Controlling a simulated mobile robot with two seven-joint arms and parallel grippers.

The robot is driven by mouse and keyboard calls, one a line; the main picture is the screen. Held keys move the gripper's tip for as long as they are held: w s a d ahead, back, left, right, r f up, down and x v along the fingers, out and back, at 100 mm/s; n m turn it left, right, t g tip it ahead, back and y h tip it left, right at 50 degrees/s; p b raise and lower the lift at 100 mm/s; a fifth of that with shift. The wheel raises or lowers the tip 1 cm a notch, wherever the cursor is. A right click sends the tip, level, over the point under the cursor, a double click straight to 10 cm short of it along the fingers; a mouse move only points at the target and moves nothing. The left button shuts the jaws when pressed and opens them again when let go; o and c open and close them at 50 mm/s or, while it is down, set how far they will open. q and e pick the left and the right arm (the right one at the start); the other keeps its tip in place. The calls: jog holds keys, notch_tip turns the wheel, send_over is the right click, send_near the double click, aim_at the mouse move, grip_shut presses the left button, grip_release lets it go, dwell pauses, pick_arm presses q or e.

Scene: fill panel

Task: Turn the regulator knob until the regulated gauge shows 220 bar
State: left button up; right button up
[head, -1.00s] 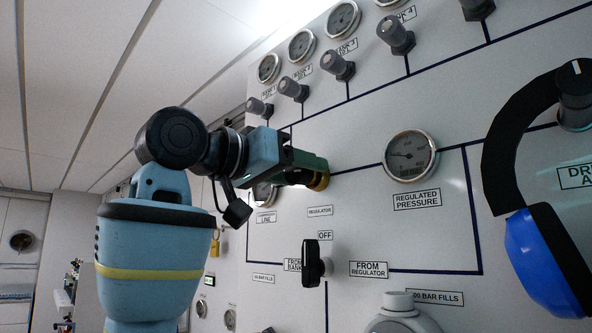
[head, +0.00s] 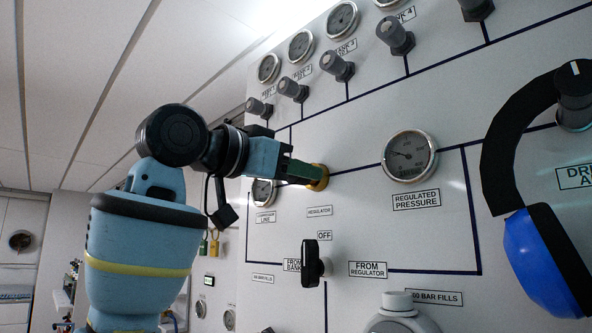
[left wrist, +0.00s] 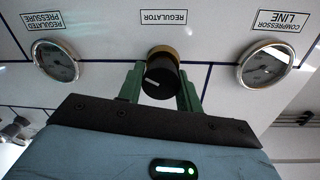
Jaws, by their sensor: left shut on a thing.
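The regulator knob (left wrist: 160,82) is black with a pale pointer line and sits on a brass collar, seen in the left wrist view. In the head view only its brass collar (head: 321,177) shows clearly; the knob is hidden by my fingers. My left gripper (head: 308,175) is shut on the knob, its green fingers on either side. The regulated pressure gauge (head: 409,156) is on the panel to the right of the knob. Its needle points up and left; the numbers are too small to read. It also shows in the left wrist view (left wrist: 55,60). My right gripper is out of view.
The compressor line gauge (head: 263,192) is just behind and below my left gripper. A black selector handle (head: 312,263) sticks out below the knob. Bank valves (head: 338,66) and gauges line the panel's top. The panel between knob and regulated gauge is clear.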

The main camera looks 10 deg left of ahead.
pick_arm(q)
jog(key=shift+r, duration=0.1)
jog(key=o, duration=0.9)
jog(key=shift+o, duration=0.2)
jog(key=v, duration=0.7)
jog(key=shift+s+a, duration=0.3)
jog(key=shift+o, duration=0.2)
dwell(1.5)
